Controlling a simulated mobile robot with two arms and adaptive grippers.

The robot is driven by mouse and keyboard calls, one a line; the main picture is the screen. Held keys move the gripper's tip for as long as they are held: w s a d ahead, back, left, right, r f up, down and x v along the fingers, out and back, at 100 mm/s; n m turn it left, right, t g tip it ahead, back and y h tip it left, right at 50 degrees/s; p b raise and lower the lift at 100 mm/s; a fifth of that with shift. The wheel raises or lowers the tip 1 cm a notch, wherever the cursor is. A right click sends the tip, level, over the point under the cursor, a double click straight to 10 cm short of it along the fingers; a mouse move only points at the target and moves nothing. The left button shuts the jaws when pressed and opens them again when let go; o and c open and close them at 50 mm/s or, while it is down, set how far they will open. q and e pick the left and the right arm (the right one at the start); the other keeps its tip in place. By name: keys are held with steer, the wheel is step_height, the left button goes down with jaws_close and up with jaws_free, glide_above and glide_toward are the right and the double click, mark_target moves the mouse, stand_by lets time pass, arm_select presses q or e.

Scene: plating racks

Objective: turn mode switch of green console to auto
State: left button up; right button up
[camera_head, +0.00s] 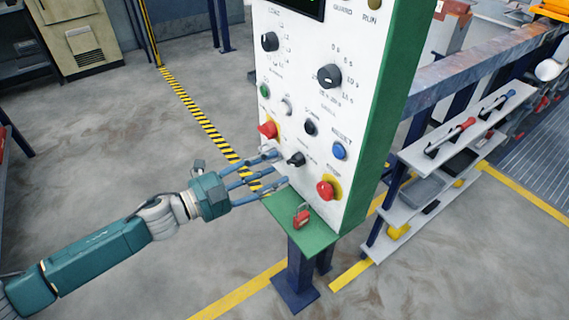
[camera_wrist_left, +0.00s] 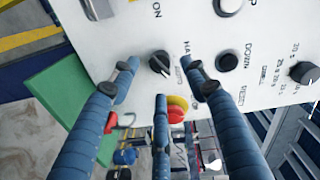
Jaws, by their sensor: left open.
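The green console (camera_head: 392,110) has a white front panel and green sides. A small black rotary switch (camera_head: 297,159) sits low on the panel; it is probably the mode switch. It also shows in the left wrist view (camera_wrist_left: 160,64), with a pale pointer line and partly hidden lettering beside it. My left gripper (camera_head: 278,168) is open, its blue fingers just left of this switch in the head view. In the left wrist view the fingers (camera_wrist_left: 158,76) are spread around the switch's position; contact cannot be told. My right gripper is not in view.
Close by are a red knob (camera_head: 268,130), a red stop button (camera_head: 326,190) on yellow, a blue button (camera_head: 339,151) and a black knob (camera_head: 310,128). A red padlock (camera_head: 302,215) is on the green ledge (camera_head: 318,236). Shelves (camera_head: 420,155) stand right; floor at left is open.

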arm_select(q)
steer(key=v, duration=0.6)
steer(key=shift+a, duration=0.3)
steer(key=shift+s, duration=0.15)
